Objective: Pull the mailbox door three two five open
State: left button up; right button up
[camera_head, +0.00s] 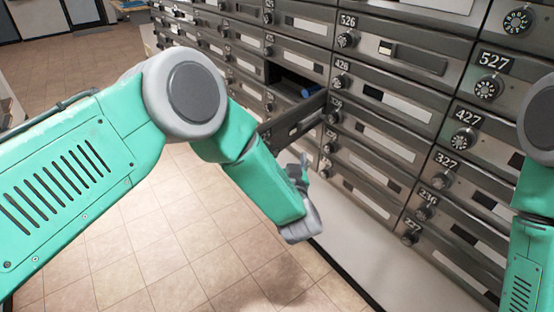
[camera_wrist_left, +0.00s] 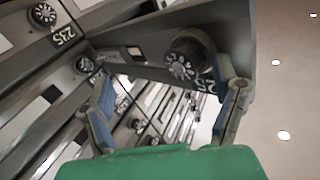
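One mailbox door (camera_head: 307,118) stands swung out from the mailbox bank, with its dark compartment (camera_head: 284,76) showing behind it. In the left wrist view the open door (camera_wrist_left: 140,68) crosses the upper middle, with a round dial (camera_wrist_left: 184,66) and a partly hidden number that seems to end in 25. I cannot read its full number. My left gripper (camera_head: 301,168) is just below the open door in the head view. In the left wrist view its fingers (camera_wrist_left: 166,100) are spread apart, with the dial between and beyond them. I cannot tell whether they touch the door. My right gripper is out of view.
Shut doors with dials and number plates, such as 526 (camera_head: 348,21) and 427 (camera_head: 470,115), surround the opening. A blue thing (camera_head: 308,92) shows at the open compartment. The tiled floor (camera_head: 160,230) is clear. My right arm is at the right edge.

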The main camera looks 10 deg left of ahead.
pick_arm(q)
jog(key=shift+o, duration=0.3)
jog(key=shift+w+d, duration=0.25)
jog(key=shift+d, duration=0.05)
jog(key=shift+s+a+r, duration=0.1)
jog(key=shift+s+r, duration=0.05)
jog(key=shift+c, duration=0.3)
jog(key=shift+a, duration=0.45)
jog(key=shift+d, duration=0.25)
jog(key=shift+s, duration=0.15)
jog(key=v, duration=1.1)
jog(key=shift+s+f, duration=0.2)
jog(key=shift+s, duration=0.2)
